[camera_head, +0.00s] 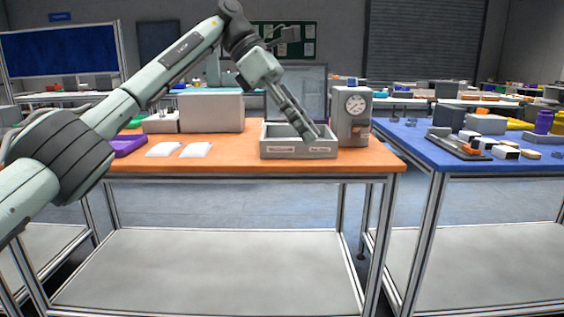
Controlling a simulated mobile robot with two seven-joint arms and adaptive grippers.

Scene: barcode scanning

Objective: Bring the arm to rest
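My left arm comes in from the left and reaches over the orange table (235,150). My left gripper (312,133) points down into the grey two-compartment bin (298,153), toward its right side. Its fingers look slightly apart, but the tips are partly inside the bin and too small to tell whether they hold anything. The bin has two white labels on its front. What lies in it is mostly hidden behind its front wall. My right arm and gripper do not show.
A grey device with a dial (353,113) stands close to the right of the bin. Two white packets (164,149) and a purple tray (128,144) lie at left, before a large grey box (211,112). A blue table (459,158) with several items stands at right.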

